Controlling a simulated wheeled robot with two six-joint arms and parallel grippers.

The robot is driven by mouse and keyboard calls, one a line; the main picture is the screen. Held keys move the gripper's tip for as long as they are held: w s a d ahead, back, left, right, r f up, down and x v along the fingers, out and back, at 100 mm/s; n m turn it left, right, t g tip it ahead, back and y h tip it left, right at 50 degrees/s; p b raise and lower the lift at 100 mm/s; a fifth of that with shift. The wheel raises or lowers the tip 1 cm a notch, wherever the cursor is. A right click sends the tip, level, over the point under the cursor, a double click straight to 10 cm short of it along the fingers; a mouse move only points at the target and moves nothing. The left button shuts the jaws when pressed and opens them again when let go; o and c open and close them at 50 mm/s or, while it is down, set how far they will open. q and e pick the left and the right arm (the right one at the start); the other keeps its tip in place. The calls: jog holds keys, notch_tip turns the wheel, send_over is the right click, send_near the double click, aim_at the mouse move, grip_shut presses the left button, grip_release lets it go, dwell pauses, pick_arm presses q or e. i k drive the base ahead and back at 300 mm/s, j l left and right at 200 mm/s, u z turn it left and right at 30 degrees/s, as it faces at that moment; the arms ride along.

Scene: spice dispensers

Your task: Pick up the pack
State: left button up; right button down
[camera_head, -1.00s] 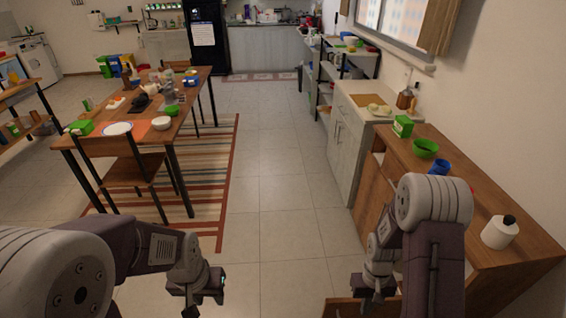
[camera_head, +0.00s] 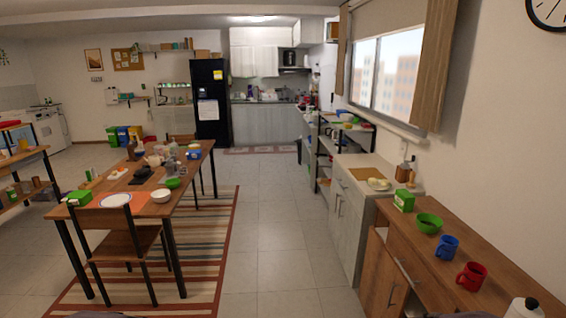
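A green pack (camera_head: 404,200) stands upright on the wooden sideboard at the right, at the end nearer the pale counter. Another green box (camera_head: 79,198) lies on the near left corner of the dining table. I cannot tell which of the two the task means. Neither gripper shows now. Only slivers of my arms show at the bottom edge, and no gripper touches either green box in view.
On the sideboard (camera_head: 470,257), a green bowl (camera_head: 428,223), blue mug (camera_head: 447,248), red mug (camera_head: 472,277) and white jar (camera_head: 524,309) stand nearer me. The dining table (camera_head: 203,162) and chair (camera_head: 122,243) are at left. The tiled floor (camera_head: 282,235) between is clear.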

aim_at(404, 200)
jog(key=z, duration=0.45)
jog(key=i+j+z, duration=0.1)
jog(key=z, duration=0.35)
jog(key=j+z, duration=0.2)
jog(key=z, duration=0.3)
jog(key=j+z, duration=0.1)
jog(key=z, duration=0.35)
jog(key=j+z, duration=0.25)
jog(key=j, duration=0.75)
jog(key=j+z, duration=0.25)
jog(key=j, duration=0.8)
jog(key=j+z, duration=0.2)
jog(key=j, duration=0.8)
jog(key=i+j+z, duration=0.1)
jog(key=j, duration=0.25)
jog(key=i+j+z, duration=0.1)
jog(key=i+j, duration=0.2)
jog(key=i+j+z, duration=0.15)
jog(key=j, duration=0.35)
jog(key=i+j+z, duration=0.1)
jog(key=j, duration=0.3)
jog(key=i+j+z, duration=0.1)
jog(key=i+j, duration=0.15)
jog(key=j, duration=0.2)
jog(key=i+j+z, duration=0.1)
jog(key=j, duration=0.3)
jog(key=i+j+z, duration=0.15)
jog(key=j, duration=0.3)
jog(key=i+j+z, duration=0.1)
jog(key=j, duration=0.35)
